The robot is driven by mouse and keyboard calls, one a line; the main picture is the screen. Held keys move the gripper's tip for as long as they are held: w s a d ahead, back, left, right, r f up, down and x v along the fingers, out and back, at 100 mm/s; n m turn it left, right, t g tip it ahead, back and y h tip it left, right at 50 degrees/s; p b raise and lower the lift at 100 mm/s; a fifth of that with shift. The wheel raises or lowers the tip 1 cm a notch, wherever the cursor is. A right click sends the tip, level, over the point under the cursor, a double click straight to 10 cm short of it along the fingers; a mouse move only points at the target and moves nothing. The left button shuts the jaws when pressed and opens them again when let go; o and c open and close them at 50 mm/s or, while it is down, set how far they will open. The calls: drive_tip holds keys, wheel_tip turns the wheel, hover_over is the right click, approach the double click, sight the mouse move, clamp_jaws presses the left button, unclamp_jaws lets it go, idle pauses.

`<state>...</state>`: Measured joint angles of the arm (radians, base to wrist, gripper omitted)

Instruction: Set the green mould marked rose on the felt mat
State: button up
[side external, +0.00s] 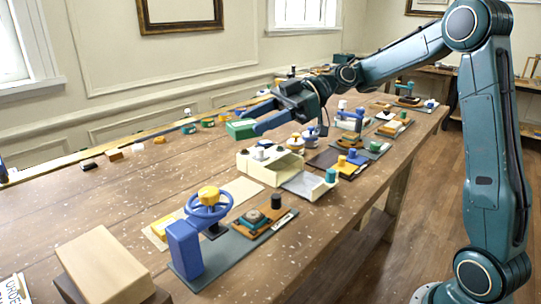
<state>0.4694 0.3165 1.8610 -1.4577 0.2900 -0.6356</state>
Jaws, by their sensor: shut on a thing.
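My gripper (249,122) is shut on a green mould (240,131) and holds it above the wooden table, left of the middle of the picture. No rose mark can be read on the mould at this size. I cannot tell for certain which surface is the felt mat. Several flat boards and sheets lie on the table, among them a pale sheet (239,189) below the mould in the picture and a dark mat (325,158) to the right.
A blue press with a handwheel (208,206) stands on a dark base at the front. A cream tray (250,165) stands in the middle. Small coloured blocks (160,139) line the back edge. A cardboard box (103,268) is at front left. The left tabletop is mostly clear.

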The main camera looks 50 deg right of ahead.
sight(262, 212)
drive_tip(key=shift+f, duration=0.1)
wheel_tip(262, 212, down, 20)
drive_tip(key=shift+r, duration=0.25)
idle(1.0)
drive_tip(key=shift+f, duration=0.15)
drive_tip(key=o, duration=1)
drive_tip(key=shift+d, duration=0.1)
drive_tip(key=v, duration=1.3)
drive_tip(key=shift+s+d, duration=0.15)
drive_tip(key=shift+s, duration=0.2)
drive_tip(key=shift+r, duration=0.2)
